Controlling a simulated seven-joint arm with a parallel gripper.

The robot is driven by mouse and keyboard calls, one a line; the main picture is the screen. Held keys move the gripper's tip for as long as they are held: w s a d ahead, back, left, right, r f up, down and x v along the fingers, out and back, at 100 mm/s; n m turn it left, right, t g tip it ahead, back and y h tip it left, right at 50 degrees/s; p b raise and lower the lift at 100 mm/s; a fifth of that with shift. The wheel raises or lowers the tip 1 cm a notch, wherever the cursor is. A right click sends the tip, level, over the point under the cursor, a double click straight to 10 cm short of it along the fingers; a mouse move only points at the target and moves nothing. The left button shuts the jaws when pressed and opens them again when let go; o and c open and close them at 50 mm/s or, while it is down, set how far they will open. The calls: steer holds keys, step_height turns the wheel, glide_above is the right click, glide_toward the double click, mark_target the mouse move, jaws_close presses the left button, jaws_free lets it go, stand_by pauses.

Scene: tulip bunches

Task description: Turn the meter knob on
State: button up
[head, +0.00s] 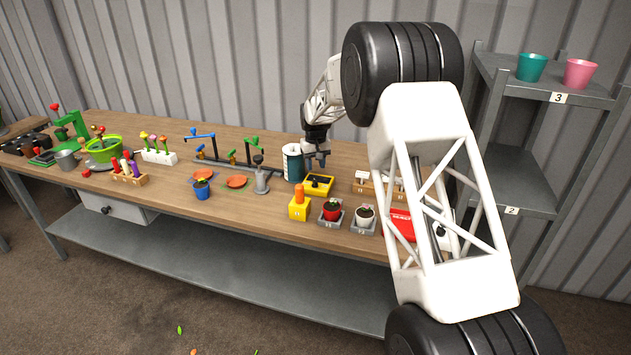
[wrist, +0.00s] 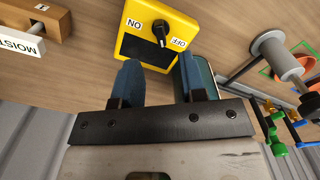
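In the wrist view the meter (wrist: 185,12) is at the top, with a black knob (wrist: 159,32) between white ON and OFF labels. A pale mark on the knob appears to lean towards the OFF side. My gripper (head: 317,159) is above the meter in the head view. In the wrist view my gripper (wrist: 158,68) is open, its two blue fingers apart with nothing between them, just short of the knob.
A dark teal-and-white cylinder (head: 293,163) stands left of the meter, and a grey metal piece (head: 262,180) beyond it. A yellow block with an orange top (head: 299,206) and potted plants (head: 332,211) are in front. A wooden label rack (head: 372,185) stands to the right.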

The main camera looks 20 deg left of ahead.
mark_target(316, 181)
steer(key=shift+f, duration=3.65)
jaws_close()
